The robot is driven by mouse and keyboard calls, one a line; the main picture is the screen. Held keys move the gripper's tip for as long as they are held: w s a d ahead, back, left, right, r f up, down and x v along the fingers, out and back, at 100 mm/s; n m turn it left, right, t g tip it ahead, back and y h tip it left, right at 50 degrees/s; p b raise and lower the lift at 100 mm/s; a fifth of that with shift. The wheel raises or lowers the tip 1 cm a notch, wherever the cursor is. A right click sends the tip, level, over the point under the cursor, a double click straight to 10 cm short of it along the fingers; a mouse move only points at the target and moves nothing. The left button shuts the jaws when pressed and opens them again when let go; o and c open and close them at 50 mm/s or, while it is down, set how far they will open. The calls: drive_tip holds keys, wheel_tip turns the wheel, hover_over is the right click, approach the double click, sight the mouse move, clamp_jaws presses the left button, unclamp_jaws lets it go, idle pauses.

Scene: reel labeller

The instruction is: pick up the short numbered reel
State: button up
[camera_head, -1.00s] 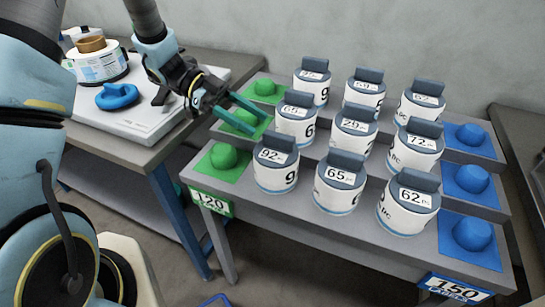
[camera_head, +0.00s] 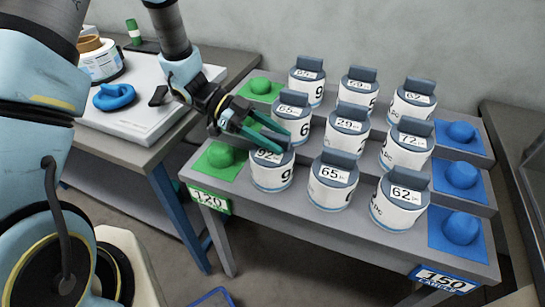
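Several white numbered reels with dark grey-blue tops and label tabs stand in rows on a stepped grey table. The front row holds reel 92 (camera_head: 271,176), reel 65 (camera_head: 330,186) and reel 62 (camera_head: 398,207). Behind them are another reel marked 65 (camera_head: 300,128), reel 29 (camera_head: 346,140) and reel 72 (camera_head: 400,155). I cannot tell which is the short one. My gripper (camera_head: 284,139) is open, its green fingers just above reel 92 and in front of the left middle reel. It partly hides both. I cannot tell whether it touches either.
Green pads with domes (camera_head: 221,155) line the table's left side, blue pads with domes (camera_head: 462,227) the right. A left bench holds a white scale-like device (camera_head: 150,120), a blue ring (camera_head: 115,97) and a larger reel (camera_head: 101,66).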

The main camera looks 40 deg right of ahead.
clamp_jaws()
idle(1.2)
